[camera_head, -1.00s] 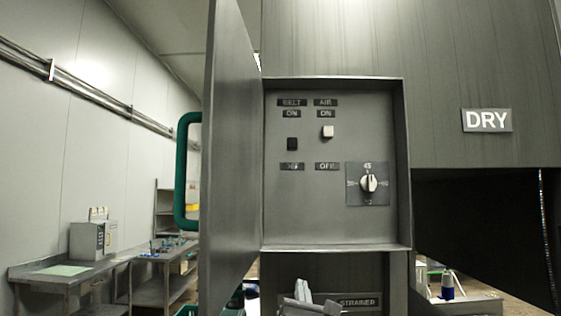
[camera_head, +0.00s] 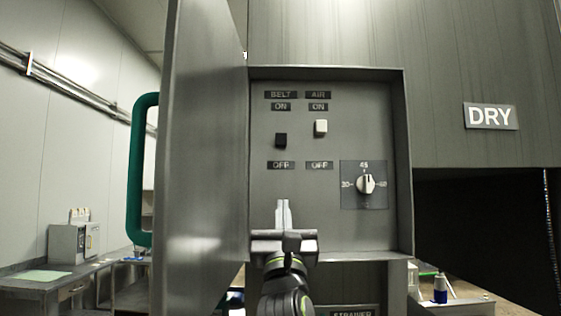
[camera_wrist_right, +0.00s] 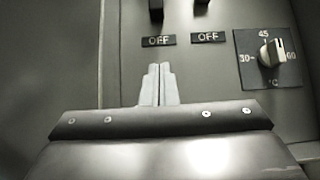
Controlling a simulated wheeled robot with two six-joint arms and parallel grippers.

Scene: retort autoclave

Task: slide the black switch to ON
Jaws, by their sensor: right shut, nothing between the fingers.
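The black switch (camera_head: 281,140) is on the grey control panel (camera_head: 330,225), in the left column under the labels BELT and ON and above OFF. It sits between the two labels, a little nearer OFF. In the right wrist view its lower end (camera_wrist_right: 156,12) shows at the top edge. My right gripper (camera_head: 283,201) is shut and empty, fingers pointing up, below the black switch and its OFF label. In the right wrist view the fingertips (camera_wrist_right: 159,66) are just under the left OFF label, apart from the switch. My left gripper is not in view.
A white switch (camera_head: 321,128) under AIR is right of the black one. A temperature knob (camera_head: 366,184) is at lower right. The open panel door (camera_head: 200,160) with a green handle (camera_head: 142,170) stands close on the left. The panel box has a raised rim.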

